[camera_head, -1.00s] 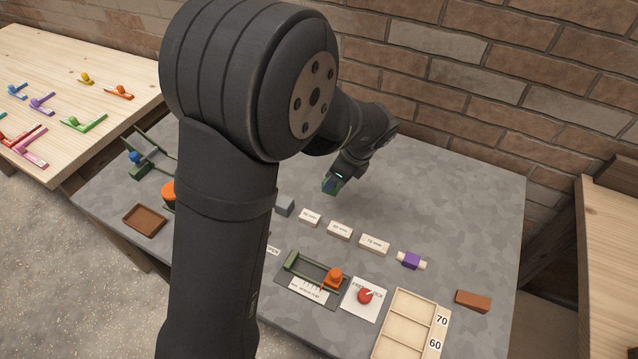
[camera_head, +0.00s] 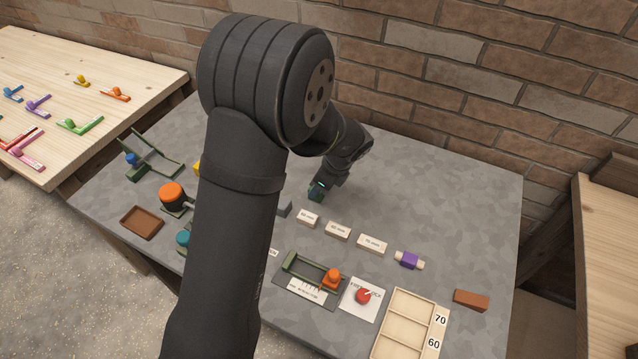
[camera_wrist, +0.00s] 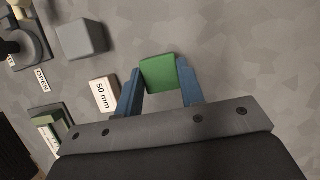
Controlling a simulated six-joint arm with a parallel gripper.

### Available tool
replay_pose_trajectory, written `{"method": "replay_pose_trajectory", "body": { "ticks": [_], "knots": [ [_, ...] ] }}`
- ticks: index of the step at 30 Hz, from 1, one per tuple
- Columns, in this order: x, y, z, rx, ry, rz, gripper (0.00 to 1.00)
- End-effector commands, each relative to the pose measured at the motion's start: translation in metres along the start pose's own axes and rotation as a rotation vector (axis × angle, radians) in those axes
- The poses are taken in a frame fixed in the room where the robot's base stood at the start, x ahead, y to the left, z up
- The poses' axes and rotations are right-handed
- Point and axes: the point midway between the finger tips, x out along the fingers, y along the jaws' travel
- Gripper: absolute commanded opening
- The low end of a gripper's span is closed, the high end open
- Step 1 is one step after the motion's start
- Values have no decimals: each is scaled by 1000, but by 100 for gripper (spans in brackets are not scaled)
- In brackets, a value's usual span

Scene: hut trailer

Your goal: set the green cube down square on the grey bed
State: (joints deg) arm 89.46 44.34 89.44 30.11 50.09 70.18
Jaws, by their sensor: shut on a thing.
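My gripper (camera_head: 318,192) is shut on the green cube (camera_wrist: 160,74). In the wrist view the cube sits between the two blue fingertips, turned slightly. In the head view the cube is small and dark, partly hidden by the gripper, behind the row of labelled blocks. A grey block (camera_wrist: 82,38) lies to the upper left of the cube in the wrist view. It also shows in the head view (camera_head: 285,209), partly behind my arm. I cannot tell for sure whether this block is the grey bed. The cube's height above the table is unclear.
White labelled blocks (camera_head: 338,230) stand in a row in front of the gripper; the 50 mm block (camera_wrist: 104,94) is close in the wrist view. A purple piece (camera_head: 408,260) lies to the right. My arm hides part of the left table. The back right table is clear.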

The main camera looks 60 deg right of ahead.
Motion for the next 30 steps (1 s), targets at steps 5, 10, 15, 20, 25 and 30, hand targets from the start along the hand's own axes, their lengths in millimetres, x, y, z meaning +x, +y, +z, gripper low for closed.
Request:
{"method": "replay_pose_trajectory", "body": {
  "ticks": [5,10,15,20,25,30],
  "knots": [
    [1,0,0,0,0,1,57],
    [1,0,0,0,0,1,57],
    [-3,0,1,0,0,-1,57],
    [-27,-1,0,0,0,-4,57],
    [-65,-1,0,0,0,-5,57],
    [-97,0,1,0,0,-3,57]
  ]
}}
